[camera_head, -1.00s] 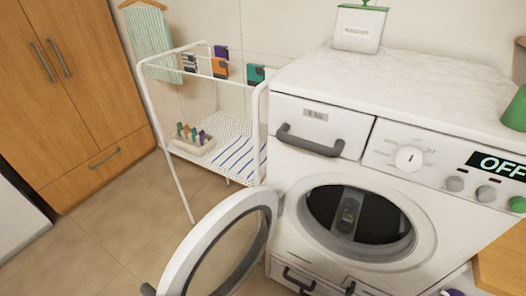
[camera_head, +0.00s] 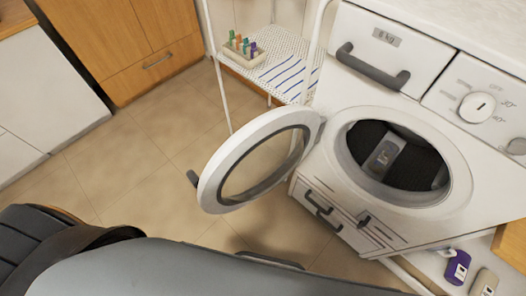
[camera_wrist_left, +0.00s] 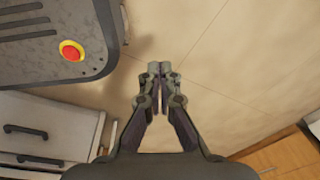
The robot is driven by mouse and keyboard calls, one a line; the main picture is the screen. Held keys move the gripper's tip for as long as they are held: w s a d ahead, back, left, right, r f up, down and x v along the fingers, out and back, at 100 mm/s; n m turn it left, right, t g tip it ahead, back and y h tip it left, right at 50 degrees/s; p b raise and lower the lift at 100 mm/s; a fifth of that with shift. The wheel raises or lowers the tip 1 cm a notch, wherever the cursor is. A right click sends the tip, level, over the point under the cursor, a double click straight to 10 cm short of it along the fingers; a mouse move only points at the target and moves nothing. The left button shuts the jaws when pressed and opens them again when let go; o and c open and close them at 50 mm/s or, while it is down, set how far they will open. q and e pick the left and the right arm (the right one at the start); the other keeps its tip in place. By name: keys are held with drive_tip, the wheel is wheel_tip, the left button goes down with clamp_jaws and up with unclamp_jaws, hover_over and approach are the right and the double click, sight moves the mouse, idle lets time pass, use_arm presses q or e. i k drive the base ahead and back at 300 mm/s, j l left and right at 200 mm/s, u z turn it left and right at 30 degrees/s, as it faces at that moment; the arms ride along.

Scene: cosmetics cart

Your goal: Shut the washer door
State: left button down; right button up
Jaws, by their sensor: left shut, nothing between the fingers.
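The washer (camera_head: 330,185) stands at the right in the head view. The drum opening (camera_head: 400,160) is uncovered, with a dark interior. My left gripper (camera_wrist_left: 159,70) shows in its wrist view with its fingertips together, empty, above the tiled floor and apart from the door. Neither gripper shows in the head view.
Wooden cabinets (camera_head: 150,45) are at the back left. Tiled floor (camera_head: 140,165) left of the door is clear.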

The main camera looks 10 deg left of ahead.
sight(209, 187)
drive_tip(key=k+z, duration=0.3)
drive_tip(key=k+l+z, duration=0.15)
drive_tip(key=z, duration=0.2)
drive_tip(key=j+z, duration=0.1)
drive_tip(key=z, duration=0.35)
drive_tip(key=j+z, duration=0.15)
drive_tip(key=z, duration=0.35)
drive_tip(key=j+z, duration=0.1)
drive_tip(key=z, duration=0.35)
drive_tip(key=k+j, duration=0.1)
drive_tip(key=j, duration=0.3)
drive_tip(key=k+j, duration=0.1)
drive_tip(key=j, duration=0.35)
drive_tip(key=k+j, duration=0.1)
drive_tip(key=j, duration=0.3)
drive_tip(key=k+j, duration=0.1)
drive_tip(key=j, duration=0.35)
drive_tip(key=k+j, duration=0.1)
drive_tip(key=j, duration=0.3)
drive_tip(key=k+j, duration=0.1)
drive_tip(key=j, duration=0.35)
drive_tip(key=k+j+u, duration=0.1)
drive_tip(key=k, duration=0.4)
drive_tip(key=k+j+u, duration=0.1)
drive_tip(key=k+j, duration=0.15)
drive_tip(key=k, duration=0.2)
drive_tip(key=k+j+u, duration=0.15)
drive_tip(key=k, duration=0.3)
drive_tip(key=j, duration=0.1)
